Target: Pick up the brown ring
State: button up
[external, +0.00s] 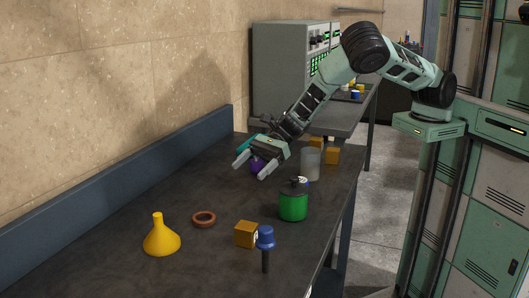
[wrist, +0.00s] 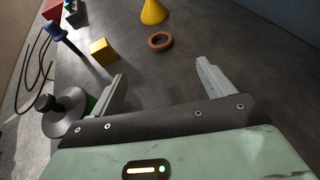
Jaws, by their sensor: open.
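The brown ring (external: 204,219) lies flat on the dark table, between the yellow funnel and the orange-yellow block. In the wrist view the ring (wrist: 160,36) lies beyond my fingertips, between their two lines, apart from both. My gripper (external: 252,168) is open, with nothing between its fingers, above the table and farther back than the ring. Its two fingers also show in the wrist view (wrist: 160,70), spread wide. A purple object is partly hidden behind my gripper in the external view.
The yellow funnel (external: 160,238) stands left of the ring. The orange-yellow block (external: 246,234), a blue-topped post (external: 265,245) and a green canister with a dark lid (external: 293,204) stand right of it. A grey cylinder (external: 310,163) stands behind. The table around the ring is clear.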

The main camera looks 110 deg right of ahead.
jog(key=p, duration=0.4)
send_near(211, 212)
jog(key=w, duration=0.1)
jog(key=w+a, duration=0.1)
jog(key=w, duration=0.1)
jog(key=shift+w+a+f, duration=0.1)
jog(key=shift+f, duration=0.05)
jog(key=shift+f+p+x, duration=0.15)
jog(key=shift+p+x, duration=0.45)
jog(key=shift+x, duration=1)
jog(key=shift+f+p+x, duration=0.1)
jog(key=shift+p+x, duration=0.5)
jog(key=shift+x, duration=1)
jog(key=c, duration=1.1)
